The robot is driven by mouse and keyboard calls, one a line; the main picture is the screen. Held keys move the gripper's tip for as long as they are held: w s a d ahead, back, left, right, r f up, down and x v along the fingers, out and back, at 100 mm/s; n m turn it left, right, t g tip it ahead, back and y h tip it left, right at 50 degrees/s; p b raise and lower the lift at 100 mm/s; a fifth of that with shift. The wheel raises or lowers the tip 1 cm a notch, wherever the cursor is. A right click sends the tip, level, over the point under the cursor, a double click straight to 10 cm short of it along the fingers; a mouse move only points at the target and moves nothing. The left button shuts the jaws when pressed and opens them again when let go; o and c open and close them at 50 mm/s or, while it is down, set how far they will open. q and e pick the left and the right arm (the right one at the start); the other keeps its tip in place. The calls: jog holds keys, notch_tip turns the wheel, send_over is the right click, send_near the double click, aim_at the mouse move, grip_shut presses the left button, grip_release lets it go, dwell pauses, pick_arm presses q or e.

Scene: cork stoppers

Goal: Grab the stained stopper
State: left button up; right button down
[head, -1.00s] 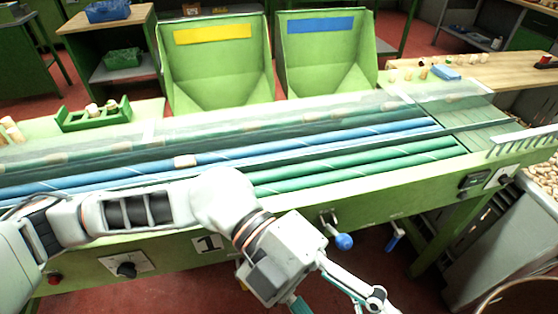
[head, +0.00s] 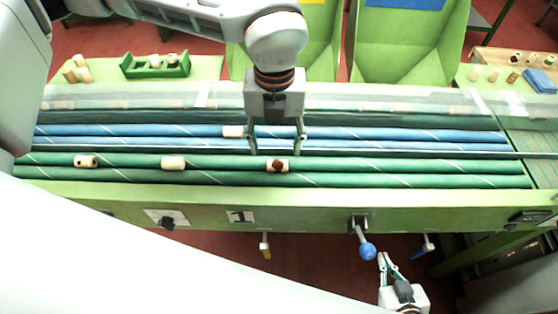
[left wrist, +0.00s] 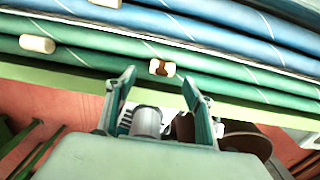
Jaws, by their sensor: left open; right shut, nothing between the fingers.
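The stained stopper (head: 277,165), pale cork with a dark brown patch, lies on the green rollers (head: 340,172). It also shows in the left wrist view (left wrist: 162,68), just beyond my fingertips. My left gripper (head: 277,150) is open and empty, fingers pointing down above the rollers, with the stopper near and below the gap between them. It also shows in the left wrist view (left wrist: 157,84). My right gripper (head: 386,258) is shut and empty, low in front of the machine.
Another stopper (head: 233,131) is on the blue rollers (head: 390,134), by my left finger. A clear cover (head: 360,103) runs behind. A blue knob (head: 368,251) sticks out in front.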

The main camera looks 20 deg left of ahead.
aim_at(278, 162)
pick_arm(q)
jog(key=f, duration=0.5)
jog(key=shift+d+f+p, duration=0.2)
jog(key=shift+f+p, duration=0.2)
jog(key=c, duration=0.8)
